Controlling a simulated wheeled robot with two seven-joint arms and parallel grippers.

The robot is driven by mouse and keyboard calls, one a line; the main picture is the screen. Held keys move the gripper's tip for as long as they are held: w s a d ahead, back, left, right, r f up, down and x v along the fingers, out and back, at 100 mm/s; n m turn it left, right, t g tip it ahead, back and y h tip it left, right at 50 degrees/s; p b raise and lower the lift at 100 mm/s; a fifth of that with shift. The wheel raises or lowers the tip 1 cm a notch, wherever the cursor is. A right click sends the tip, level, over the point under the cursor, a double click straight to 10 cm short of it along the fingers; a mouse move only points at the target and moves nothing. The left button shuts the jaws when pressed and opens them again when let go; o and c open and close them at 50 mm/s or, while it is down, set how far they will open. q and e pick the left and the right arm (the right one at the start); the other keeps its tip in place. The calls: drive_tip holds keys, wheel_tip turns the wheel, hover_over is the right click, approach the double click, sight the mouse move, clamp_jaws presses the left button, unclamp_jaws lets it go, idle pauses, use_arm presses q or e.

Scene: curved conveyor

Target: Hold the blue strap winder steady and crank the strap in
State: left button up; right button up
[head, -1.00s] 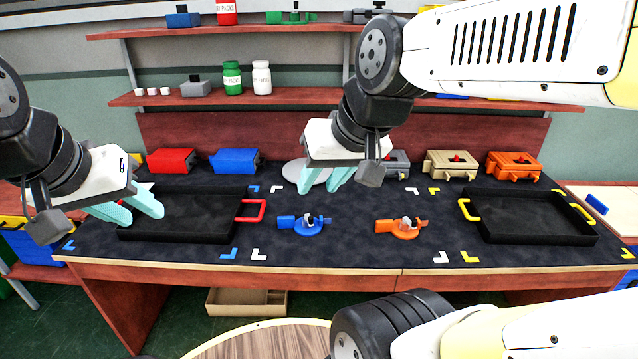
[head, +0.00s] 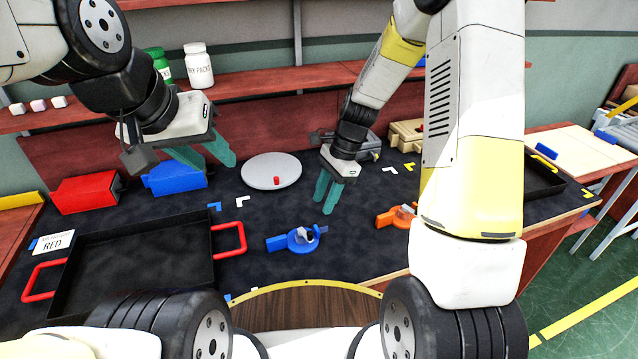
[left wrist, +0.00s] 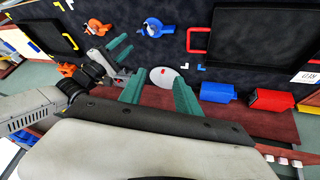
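The blue strap winder (head: 303,240) lies on the dark mat near the front middle of the table, its tab pointing left. It also shows in the left wrist view (left wrist: 153,27). My right gripper (head: 326,222) is open and empty, fingers pointing down, just behind and to the right of the blue winder; I see no contact. My left gripper (head: 215,164) is open and empty in the air, behind and left of the winder, in front of the blue box. Its spread fingers show in the left wrist view (left wrist: 158,92).
An orange winder (head: 396,217) lies to the right, partly behind my right arm. A black tray with red handles (head: 213,240) is at left. A pale round disc (head: 262,168) with a red knob, a red box (head: 86,192) and a blue box (head: 177,178) stand behind.

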use_arm(q)
drive_tip(key=n+g+y, duration=0.2)
drive_tip(key=n+g, duration=0.4)
drive_tip(key=n, duration=1.6)
hover_over(272, 239)
wheel_tip(272, 239, down, 32)
drive_tip(key=shift+s+r, duration=0.1)
drive_tip(key=shift+r, duration=0.05)
drive_tip(key=shift+f, duration=0.75)
wheel_tip(272, 239, down, 7)
drive_tip(key=shift+r, duration=0.15)
clamp_jaws()
